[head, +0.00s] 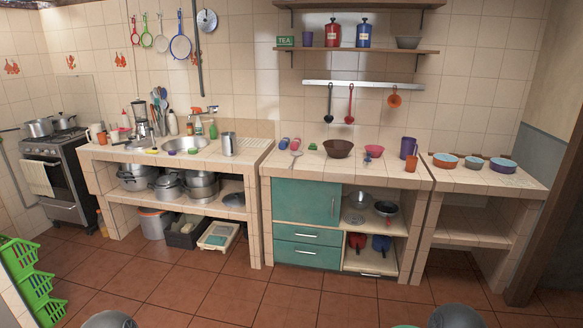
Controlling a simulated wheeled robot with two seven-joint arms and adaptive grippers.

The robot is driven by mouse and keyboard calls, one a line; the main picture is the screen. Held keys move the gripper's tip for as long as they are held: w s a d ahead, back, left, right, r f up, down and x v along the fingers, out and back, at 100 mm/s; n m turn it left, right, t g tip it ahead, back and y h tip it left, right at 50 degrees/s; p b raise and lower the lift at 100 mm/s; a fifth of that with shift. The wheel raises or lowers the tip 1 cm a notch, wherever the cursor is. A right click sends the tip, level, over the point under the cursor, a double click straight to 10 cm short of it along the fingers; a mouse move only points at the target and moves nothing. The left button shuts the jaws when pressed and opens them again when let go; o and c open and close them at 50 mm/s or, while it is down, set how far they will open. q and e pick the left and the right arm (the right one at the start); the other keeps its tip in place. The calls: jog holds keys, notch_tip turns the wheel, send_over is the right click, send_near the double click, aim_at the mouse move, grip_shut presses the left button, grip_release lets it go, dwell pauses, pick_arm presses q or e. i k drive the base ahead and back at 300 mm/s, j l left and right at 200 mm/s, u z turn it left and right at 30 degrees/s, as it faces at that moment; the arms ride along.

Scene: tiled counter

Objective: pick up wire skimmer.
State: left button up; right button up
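A small pale long-handled utensil (296,156) lies on the tiled counter, left of the brown bowl; it may be the wire skimmer, but it is too small to tell. Several strainers with round heads hang on the left wall, among them a blue one (180,46) and a red one (135,37). A black ladle (329,112), a red ladle (349,117) and an orange utensil (394,99) hang from the wall rail. Neither of my grippers shows in the head view.
The brown bowl (338,149), a red bowl (374,151) and purple cup (408,147) stand on the middle counter (310,172). A sink (180,145) and metal cup (228,144) are left. Green baskets (30,278) stand lower left. The tiled floor (220,293) ahead is clear.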

aim_at(297, 153)
jog(key=i, duration=2.05)
